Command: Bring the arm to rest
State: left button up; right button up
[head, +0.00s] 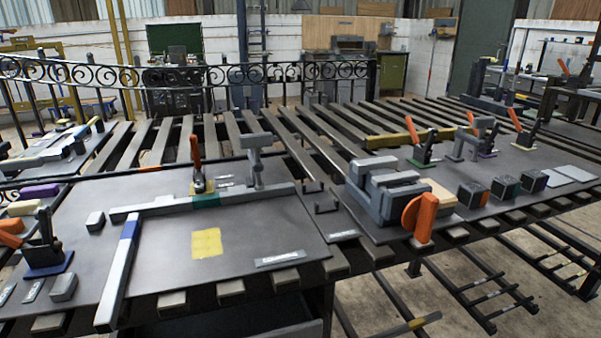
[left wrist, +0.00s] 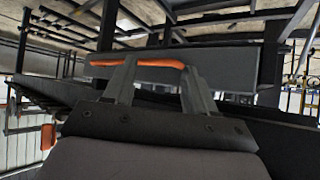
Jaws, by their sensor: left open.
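My left gripper (left wrist: 159,66) shows only in the left wrist view. Its two grey fingers stand well apart, so it is open, and I see nothing clearly held between them. Orange strips show at the fingertips; I cannot tell whether they belong to the fingers or lie beyond them. Behind the tips is a dark grey panel (left wrist: 235,62). Neither of my arms shows in the head view, and my right gripper is not in view.
In the head view a welding table (head: 290,225) carries an L-shaped grey bar set (head: 118,275), an orange-handled clamp (head: 198,165) and a yellow patch (head: 206,243). On the right are a grey vise (head: 385,188), dark blocks (head: 505,187) and clamps. A scrollwork gate (head: 100,75) stands behind.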

pick_arm(q)
jog(key=s+a+f+m+y, duration=0.1)
jog(key=s+a+f+m, duration=0.2)
jog(key=s+a+f, duration=0.4)
jog(key=d+r+n+t, duration=0.15)
jog(key=d+n, duration=0.35)
jog(key=d, duration=0.6)
notch_tip(320, 180, up, 7)
jog(key=p, duration=0.8)
jog(key=shift+s+a+g, duration=0.3)
jog(key=shift+s+g, duration=0.05)
jog(key=shift+s, duration=0.05)
